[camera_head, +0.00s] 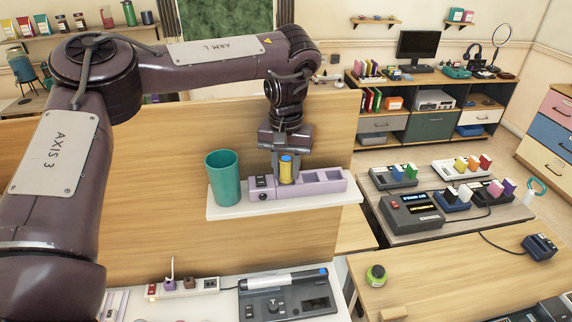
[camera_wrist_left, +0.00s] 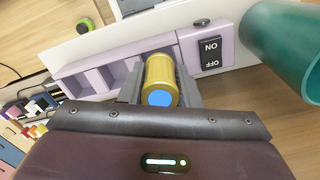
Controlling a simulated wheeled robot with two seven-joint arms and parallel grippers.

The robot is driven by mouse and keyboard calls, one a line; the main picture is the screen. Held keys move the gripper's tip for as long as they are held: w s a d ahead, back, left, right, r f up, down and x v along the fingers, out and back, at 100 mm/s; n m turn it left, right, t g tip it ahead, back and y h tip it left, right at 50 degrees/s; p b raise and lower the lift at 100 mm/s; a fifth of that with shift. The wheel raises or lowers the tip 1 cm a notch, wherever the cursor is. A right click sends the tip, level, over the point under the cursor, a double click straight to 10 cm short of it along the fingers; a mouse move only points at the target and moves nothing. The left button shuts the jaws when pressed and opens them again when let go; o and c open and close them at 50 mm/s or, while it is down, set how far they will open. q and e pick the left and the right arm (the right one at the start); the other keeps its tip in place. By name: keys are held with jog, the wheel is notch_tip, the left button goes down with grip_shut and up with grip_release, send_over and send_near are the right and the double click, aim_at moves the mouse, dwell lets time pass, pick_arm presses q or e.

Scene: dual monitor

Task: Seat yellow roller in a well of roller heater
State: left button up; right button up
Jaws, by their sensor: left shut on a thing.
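The yellow roller (camera_head: 286,168), a gold-yellow cylinder with a blue end, is held upright between the fingers of my left gripper (camera_head: 287,165). In the left wrist view the roller (camera_wrist_left: 160,80) shows its blue end toward the camera, with the gripper's fingers (camera_wrist_left: 160,88) on both sides. The lilac roller heater (camera_head: 262,196) sits on a white shelf, with a black switch at its left and a row of wells. The roller is at the well nearest the switch; its lower end is hidden, so I cannot tell how deep it sits. My right gripper is not in view.
A teal cup (camera_head: 222,178) stands on the white shelf (camera_head: 235,211), close left of the heater. A wooden panel (camera_head: 150,200) rises behind the shelf. Devices with coloured blocks stand on the table at right. A green round object (camera_head: 376,275) lies on the wooden desk.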

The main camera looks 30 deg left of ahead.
aim_at(286, 159)
pick_arm(q)
jog(key=shift+f, duration=0.6)
jog(key=o, duration=1)
jog(key=shift+s, duration=0.1)
jog(key=shift+o, duration=0.2)
jog(key=shift+r, duration=0.1)
notch_tip(286, 159, up, 8)
jog(key=shift+d+f, duration=0.1)
jog(key=shift+f, duration=0.1)
